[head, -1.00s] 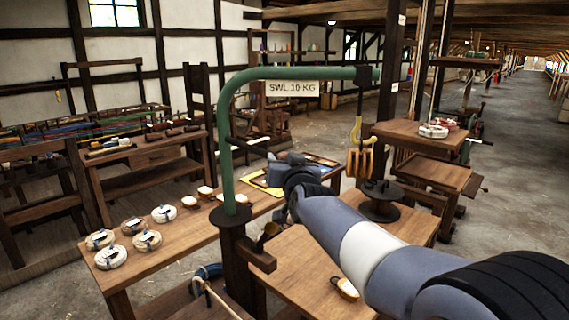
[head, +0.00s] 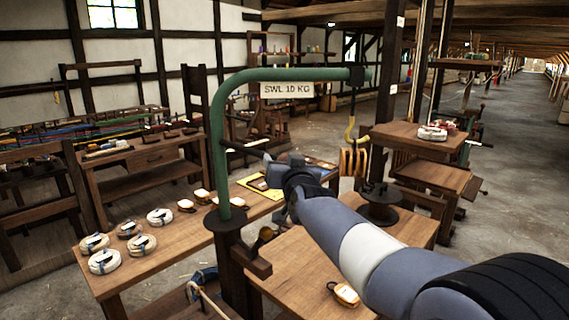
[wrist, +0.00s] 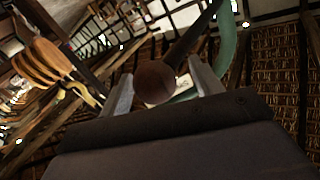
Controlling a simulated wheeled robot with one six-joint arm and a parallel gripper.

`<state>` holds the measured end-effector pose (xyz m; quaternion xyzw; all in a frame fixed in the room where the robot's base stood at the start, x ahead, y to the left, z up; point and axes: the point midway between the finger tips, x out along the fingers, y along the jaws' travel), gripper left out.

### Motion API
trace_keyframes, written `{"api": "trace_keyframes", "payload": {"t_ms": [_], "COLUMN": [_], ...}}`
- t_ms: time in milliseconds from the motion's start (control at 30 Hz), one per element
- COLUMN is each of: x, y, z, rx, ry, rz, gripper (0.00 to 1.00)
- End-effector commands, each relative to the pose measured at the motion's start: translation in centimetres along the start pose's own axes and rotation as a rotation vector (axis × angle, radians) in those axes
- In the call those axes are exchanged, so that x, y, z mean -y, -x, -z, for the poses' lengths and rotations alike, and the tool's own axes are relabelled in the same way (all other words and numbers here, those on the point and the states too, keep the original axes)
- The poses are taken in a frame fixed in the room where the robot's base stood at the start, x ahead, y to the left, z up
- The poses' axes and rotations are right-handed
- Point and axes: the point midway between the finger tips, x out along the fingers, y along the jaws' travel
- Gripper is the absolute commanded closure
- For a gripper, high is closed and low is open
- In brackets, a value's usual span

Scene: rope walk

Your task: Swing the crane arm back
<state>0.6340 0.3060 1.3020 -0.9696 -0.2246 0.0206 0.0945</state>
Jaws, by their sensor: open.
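The green crane arm (head: 290,75) rises from a dark wooden post (head: 232,245) and reaches right, with an "SWL 10 KG" sign under it. A dark handle rod (head: 246,144) sticks out from the green upright. My gripper (head: 268,168) is beside the upright, below the arm. In the wrist view its open fingers stand either side of the handle's round brown knob (wrist: 155,82); contact cannot be told.
A dark round stand (head: 381,203) is on the table below the load. Stepped wooden tables (head: 415,140) stand right. The aisle floor at far right is clear.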

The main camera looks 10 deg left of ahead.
Motion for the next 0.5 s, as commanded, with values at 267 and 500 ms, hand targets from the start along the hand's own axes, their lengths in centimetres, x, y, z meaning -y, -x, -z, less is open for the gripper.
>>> {"api": "trace_keyframes", "payload": {"t_ms": [267, 500], "x": [0.0, 0.0], "y": [1.8, 6.0], "z": [-0.1, -0.1], "rx": [0.0, -0.001], "ry": [0.0, 0.0], "rz": [0.001, 0.001], "gripper": [0.39, 0.39]}}
